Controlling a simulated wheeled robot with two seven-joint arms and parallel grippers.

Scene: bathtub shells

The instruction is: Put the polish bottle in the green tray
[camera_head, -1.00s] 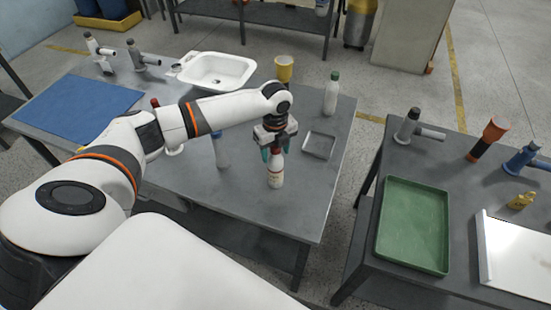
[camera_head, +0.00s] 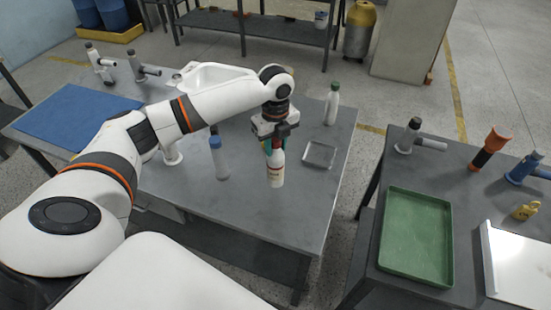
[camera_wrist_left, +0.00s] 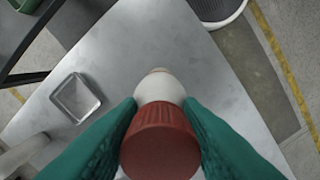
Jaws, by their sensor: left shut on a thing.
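The polish bottle (camera_head: 276,176), white with a red cap, is in my left gripper (camera_head: 275,146) over the front right part of the grey table. My left gripper is shut on it near the top. The bottle looks upright and seems slightly above the table, though the gap is hard to judge. In the left wrist view, the red cap (camera_wrist_left: 160,150) is between the green fingers and the white body shows beyond it. The green tray (camera_head: 416,235) lies empty on the other table at the right. My right gripper is not in view.
Close to the held bottle are a small grey tray (camera_head: 319,154), a green-capped white bottle (camera_head: 332,105) and a blue-capped bottle (camera_head: 219,160). A floor gap separates the tables. Near the green tray are a white panel (camera_head: 518,262) and a yellow object (camera_head: 526,211).

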